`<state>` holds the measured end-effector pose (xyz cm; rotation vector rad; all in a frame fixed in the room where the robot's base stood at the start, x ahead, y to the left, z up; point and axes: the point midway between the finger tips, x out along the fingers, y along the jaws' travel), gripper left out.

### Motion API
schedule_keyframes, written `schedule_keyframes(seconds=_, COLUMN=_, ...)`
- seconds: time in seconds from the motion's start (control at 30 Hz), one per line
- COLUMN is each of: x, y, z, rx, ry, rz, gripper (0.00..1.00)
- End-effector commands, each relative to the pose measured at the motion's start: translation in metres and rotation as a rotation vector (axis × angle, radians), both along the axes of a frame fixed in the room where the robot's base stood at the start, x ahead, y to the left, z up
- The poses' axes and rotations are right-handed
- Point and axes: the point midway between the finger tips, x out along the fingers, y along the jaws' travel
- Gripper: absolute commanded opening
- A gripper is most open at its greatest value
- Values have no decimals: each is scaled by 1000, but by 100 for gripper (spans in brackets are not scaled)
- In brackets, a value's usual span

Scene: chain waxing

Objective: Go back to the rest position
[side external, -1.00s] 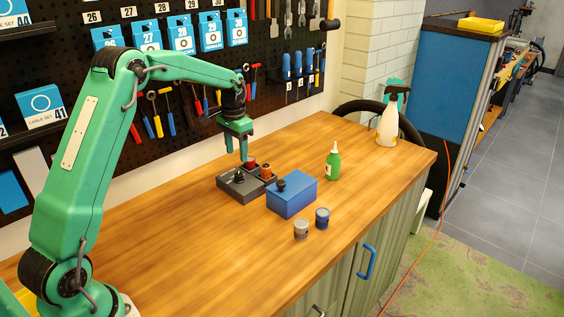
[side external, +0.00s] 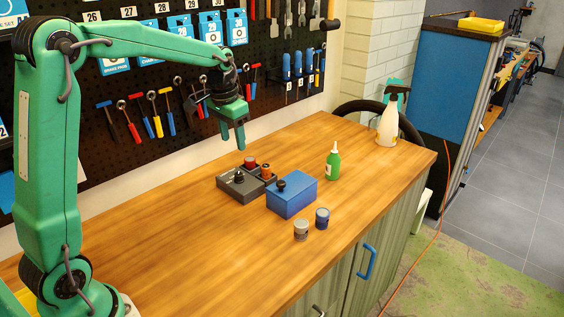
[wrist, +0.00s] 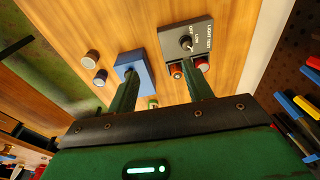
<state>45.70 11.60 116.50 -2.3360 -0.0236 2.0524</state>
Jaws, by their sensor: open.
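My gripper (side external: 232,135) is open and empty, raised above the wooden bench near the pegboard. Its two green fingers also show spread apart in the wrist view (wrist: 162,90). Below it on the bench sits a dark grey box (side external: 232,188) with a switch; in the wrist view the grey box (wrist: 205,32) carries lettering. A red knob or cap and an orange one stand at its back edge. A blue box (side external: 292,197) with a dark knob on top stands beside it, and the blue box also shows in the wrist view (wrist: 143,62).
Two small cans, one grey (side external: 301,230) and one blue (side external: 322,218), stand in front of the blue box. A green bottle (side external: 333,163) and a white spray bottle (side external: 387,125) stand to the right. A pegboard of tools (side external: 155,90) is behind. The front-left bench (side external: 190,255) is clear.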

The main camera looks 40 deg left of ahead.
Motion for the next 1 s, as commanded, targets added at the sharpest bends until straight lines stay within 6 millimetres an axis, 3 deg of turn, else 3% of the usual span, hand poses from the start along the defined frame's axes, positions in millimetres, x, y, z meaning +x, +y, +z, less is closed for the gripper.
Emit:
schedule_keyframes(seconds=0.2, x=-36, y=-28, z=29, rx=7, ry=-61, rz=-1, gripper=51)
schedule_keyframes(seconds=0.5, x=-88, y=-60, z=51, rx=8, ry=-142, rz=-1, gripper=51)
schedule_keyframes(seconds=1.0, x=-178, y=-99, z=54, rx=-10, ry=-275, rz=1, gripper=51)
